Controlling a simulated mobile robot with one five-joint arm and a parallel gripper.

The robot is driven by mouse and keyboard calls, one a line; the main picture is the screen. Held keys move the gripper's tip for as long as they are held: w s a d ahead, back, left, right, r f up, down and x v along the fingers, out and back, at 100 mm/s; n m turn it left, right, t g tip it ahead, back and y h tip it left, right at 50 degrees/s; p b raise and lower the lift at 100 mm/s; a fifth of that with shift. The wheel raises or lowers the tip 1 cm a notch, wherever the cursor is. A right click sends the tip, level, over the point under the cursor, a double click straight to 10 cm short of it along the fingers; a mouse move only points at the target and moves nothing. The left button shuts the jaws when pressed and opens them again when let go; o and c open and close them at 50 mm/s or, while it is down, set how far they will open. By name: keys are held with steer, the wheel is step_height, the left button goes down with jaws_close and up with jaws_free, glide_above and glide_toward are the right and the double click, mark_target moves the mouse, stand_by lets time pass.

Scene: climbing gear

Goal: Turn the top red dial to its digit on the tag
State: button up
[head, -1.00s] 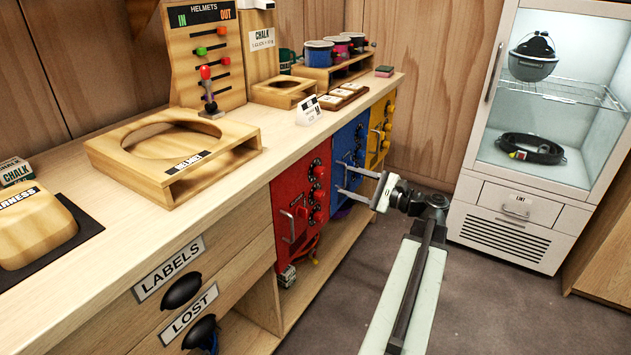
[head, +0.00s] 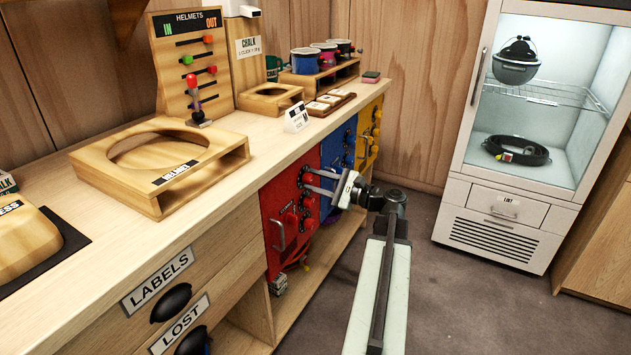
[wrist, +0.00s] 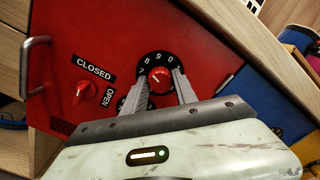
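The top red dial (wrist: 160,78) is a round red knob on a black ring with white digits; 7, 8, 9, 0 and 1 show around its upper side in the wrist view. My gripper (wrist: 158,84) is open, one finger on each side of the knob; I cannot tell whether they touch it. In the head view my gripper (head: 322,182) reaches the upper right of the red door (head: 275,205). No tag with a readable digit shows; a small white card (head: 297,118) stands on the counter.
The red door has a metal handle (wrist: 37,65) and a red knob (wrist: 88,93) with CLOSED and OPEN labels. Blue (head: 338,150) and yellow (head: 370,130) doors stand beyond it. The counter edge overhangs the doors. Open floor (head: 425,290) lies right of my arm.

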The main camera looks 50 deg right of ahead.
steer(key=c, duration=0.5)
steer(key=shift+w+d, duration=0.15)
steer(key=shift+w, duration=0.05)
jaws_close()
steer(key=shift+s, duration=0.15)
steer(key=shift+n, duration=3.4)
steer(key=o, duration=1.1)
jaws_free()
